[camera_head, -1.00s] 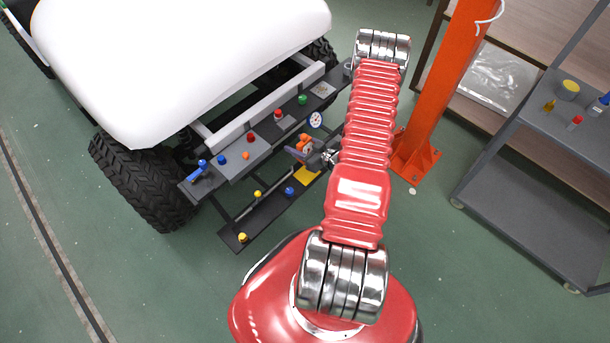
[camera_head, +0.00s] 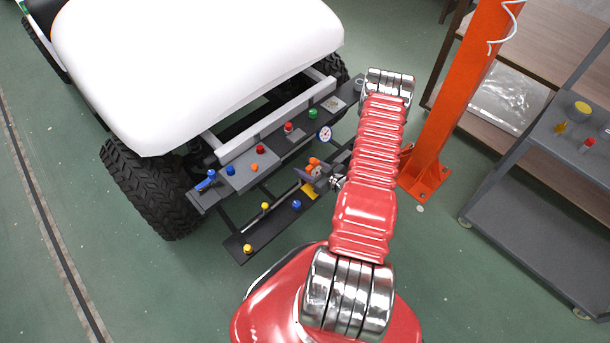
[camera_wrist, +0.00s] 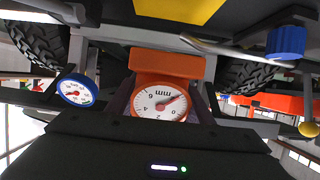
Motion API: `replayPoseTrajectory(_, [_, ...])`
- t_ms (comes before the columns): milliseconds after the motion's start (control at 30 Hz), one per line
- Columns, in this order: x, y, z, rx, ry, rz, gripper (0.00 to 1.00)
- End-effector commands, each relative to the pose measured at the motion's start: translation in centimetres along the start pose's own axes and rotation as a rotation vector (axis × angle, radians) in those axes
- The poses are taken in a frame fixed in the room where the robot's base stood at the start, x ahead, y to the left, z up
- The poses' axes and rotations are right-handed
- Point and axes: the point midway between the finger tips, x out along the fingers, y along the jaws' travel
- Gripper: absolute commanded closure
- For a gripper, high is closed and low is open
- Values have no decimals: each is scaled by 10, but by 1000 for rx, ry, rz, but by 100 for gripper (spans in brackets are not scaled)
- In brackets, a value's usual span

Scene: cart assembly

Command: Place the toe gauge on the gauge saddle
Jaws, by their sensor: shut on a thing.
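The toe gauge (camera_wrist: 163,95) is an orange block with a round white dial marked mm, upside down in the wrist view. My gripper (camera_wrist: 160,108) is shut on it, with dark fingers on both sides of the dial. In the head view the orange gauge (camera_head: 314,161) shows small between the fingers of my gripper (camera_head: 316,172), over the cart's front end. A yellow patch (camera_head: 310,191) lies just below it in the picture, partly covered by the gripper; it also shows in the wrist view (camera_wrist: 182,8). I cannot tell for sure which part is the gauge saddle.
A blue-rimmed dial (camera_head: 325,133) stands close by on the cart's grey shelf, with coloured knobs along it. A lower dark bar (camera_head: 262,230) carries yellow and blue knobs. An orange post (camera_head: 455,100) stands right of my arm. A grey trolley (camera_head: 520,200) is at far right.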

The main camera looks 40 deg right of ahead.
Motion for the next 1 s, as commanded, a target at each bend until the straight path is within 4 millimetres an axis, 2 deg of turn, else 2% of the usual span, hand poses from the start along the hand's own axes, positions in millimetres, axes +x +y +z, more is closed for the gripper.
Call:
replayPoseTrajectory(133, [2,0,5,1,0,-1,83])
replayPoseTrajectory(500, [16,0,37,0,0,0,83])
replayPoseTrajectory(1000, [18,-1,42,0,0,-1,83])
